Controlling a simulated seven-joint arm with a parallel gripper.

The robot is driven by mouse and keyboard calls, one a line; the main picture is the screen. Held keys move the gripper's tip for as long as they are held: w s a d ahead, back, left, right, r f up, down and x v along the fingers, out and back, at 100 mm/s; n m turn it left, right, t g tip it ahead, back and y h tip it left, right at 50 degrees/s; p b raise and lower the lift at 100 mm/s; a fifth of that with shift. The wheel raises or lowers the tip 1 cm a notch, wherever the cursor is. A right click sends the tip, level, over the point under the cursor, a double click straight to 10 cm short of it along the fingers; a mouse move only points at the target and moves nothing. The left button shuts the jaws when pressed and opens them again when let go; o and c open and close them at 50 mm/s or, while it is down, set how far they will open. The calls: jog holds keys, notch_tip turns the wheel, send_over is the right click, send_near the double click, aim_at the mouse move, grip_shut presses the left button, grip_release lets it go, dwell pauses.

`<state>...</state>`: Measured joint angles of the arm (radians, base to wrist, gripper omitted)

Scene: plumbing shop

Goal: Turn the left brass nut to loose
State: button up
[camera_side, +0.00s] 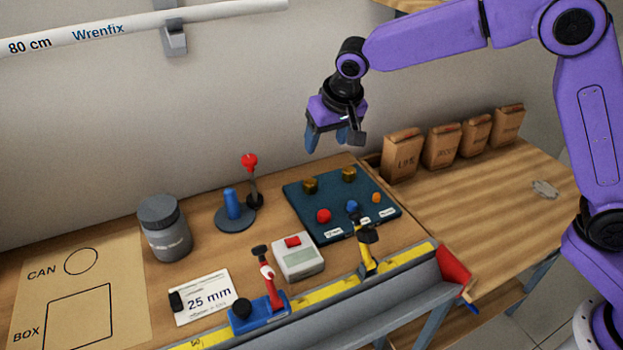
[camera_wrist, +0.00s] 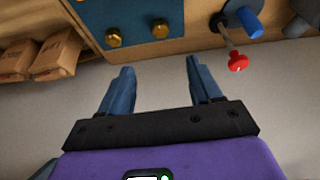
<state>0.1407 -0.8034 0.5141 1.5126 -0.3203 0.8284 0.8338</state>
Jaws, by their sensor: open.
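Two brass nuts stand at the back of a dark blue panel (camera_side: 296,203). In the side view, the left brass nut (camera_side: 310,186) is nearer the red-topped lever, and the right brass nut (camera_side: 349,175) is further along. In the wrist view the order is reversed: the left nut (camera_wrist: 160,28) shows on the right, the other (camera_wrist: 113,37) on the left. My gripper (camera_side: 327,143) is open and empty, raised above and behind the panel, clear of both nuts. Its two blue fingers (camera_wrist: 158,66) point down in the side view. Whether either nut is tight cannot be told.
Red (camera_side: 323,215), blue (camera_side: 351,206) and orange (camera_side: 376,197) knobs sit at the panel's front. A red-topped lever (camera_side: 250,163), blue peg (camera_side: 232,204) and grey jar (camera_side: 164,228) stand left. Paper bags (camera_side: 402,157) line the right rear.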

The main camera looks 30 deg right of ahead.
aim_at(310, 182)
jog(key=x, duration=1.7)
jog(key=shift+w+f, duration=0.2)
jog(key=shift+w, duration=0.15)
jog(key=c, duration=1)
